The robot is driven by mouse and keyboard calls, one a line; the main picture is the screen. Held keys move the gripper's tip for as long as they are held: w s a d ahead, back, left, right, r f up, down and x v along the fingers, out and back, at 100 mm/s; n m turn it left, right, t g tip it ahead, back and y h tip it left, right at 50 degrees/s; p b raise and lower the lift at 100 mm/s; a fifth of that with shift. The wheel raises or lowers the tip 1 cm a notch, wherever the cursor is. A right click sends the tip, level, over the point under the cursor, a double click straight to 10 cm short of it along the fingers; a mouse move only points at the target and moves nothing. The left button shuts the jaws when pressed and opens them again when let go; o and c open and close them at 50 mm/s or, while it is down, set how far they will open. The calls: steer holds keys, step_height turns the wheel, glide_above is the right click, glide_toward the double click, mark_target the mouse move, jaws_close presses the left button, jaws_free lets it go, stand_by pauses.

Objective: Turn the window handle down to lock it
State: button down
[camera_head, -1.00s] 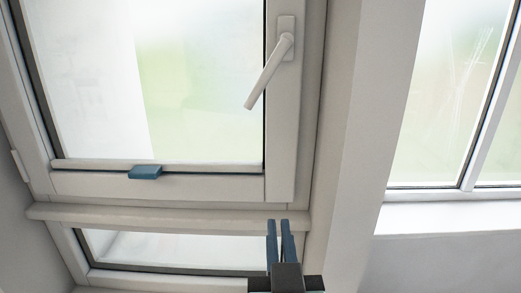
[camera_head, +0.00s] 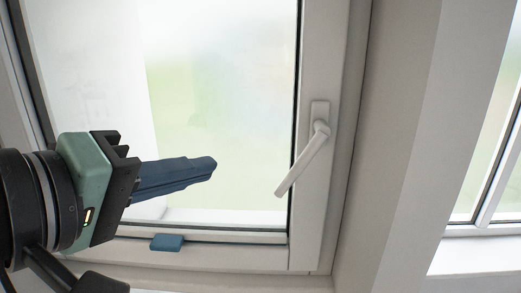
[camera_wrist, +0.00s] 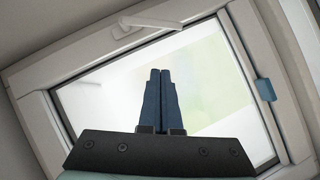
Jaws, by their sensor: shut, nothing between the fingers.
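The white window handle (camera_head: 306,160) is mounted on the right side of the window frame (camera_head: 325,225) in the head view. Its lever slants down and to the left from its pivot. In the wrist view the handle (camera_wrist: 150,22) shows at the top, beyond the fingertips. My gripper (camera_head: 213,165) comes in from the left in front of the glass, its blue fingers together and empty. The fingertips point right toward the handle and are apart from it. In the wrist view my gripper (camera_wrist: 160,72) is seen from behind, fingers side by side.
A blue block (camera_head: 167,242) sits on the lower rail of the window frame; it also shows in the wrist view (camera_wrist: 265,90). A wall pillar (camera_head: 395,150) stands to the right of the handle, with a second window (camera_head: 490,190) beyond it. The space between fingertips and handle is clear.

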steer(key=w+d+f+b, duration=0.4)
steer(key=w+d+b, duration=0.2)
steer(key=w+d, duration=0.2)
steer(key=shift+w+d+f, duration=0.2)
steer(key=shift+w+f, duration=0.15)
